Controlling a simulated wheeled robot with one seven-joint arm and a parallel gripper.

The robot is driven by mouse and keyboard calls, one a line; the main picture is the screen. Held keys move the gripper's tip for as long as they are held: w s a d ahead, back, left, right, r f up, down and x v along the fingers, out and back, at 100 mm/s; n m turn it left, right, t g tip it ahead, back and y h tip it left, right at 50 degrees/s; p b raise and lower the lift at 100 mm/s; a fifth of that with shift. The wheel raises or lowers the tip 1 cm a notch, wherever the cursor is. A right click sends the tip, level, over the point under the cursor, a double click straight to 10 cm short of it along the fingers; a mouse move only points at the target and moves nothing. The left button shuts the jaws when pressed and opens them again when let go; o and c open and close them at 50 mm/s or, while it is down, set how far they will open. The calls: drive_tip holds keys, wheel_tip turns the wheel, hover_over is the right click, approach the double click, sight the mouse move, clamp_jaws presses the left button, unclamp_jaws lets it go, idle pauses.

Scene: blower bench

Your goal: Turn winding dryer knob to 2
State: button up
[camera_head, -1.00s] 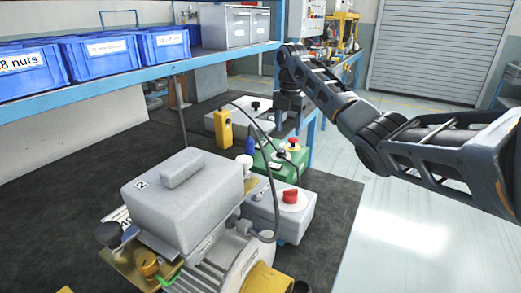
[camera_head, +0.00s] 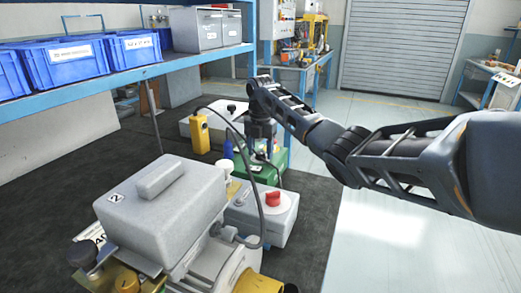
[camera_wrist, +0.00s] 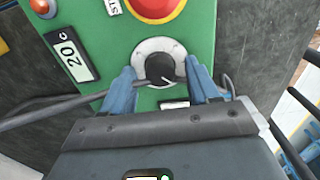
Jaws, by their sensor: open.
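In the wrist view a black knob (camera_wrist: 160,66) sits on a pale round dial plate on the front of a green box (camera_wrist: 105,32). My gripper (camera_wrist: 161,78) is open, with one blue finger on each side of the knob. The fingers overlap the dial plate's edges; I cannot tell whether they touch the knob. A thin light pointer line shows on the knob, but the dial markings are not readable. In the head view my gripper (camera_head: 262,148) is above the green box (camera_head: 268,171), and my arm hides the knob there.
A grey box with a red knob (camera_head: 273,198) stands nearer, beside a grey machine (camera_head: 165,205). Dark cables run past the gripper. A yellow pendant (camera_head: 199,133) stands at left.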

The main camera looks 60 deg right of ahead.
drive_tip(key=shift+c, duration=0.2)
drive_tip(key=c, duration=1)
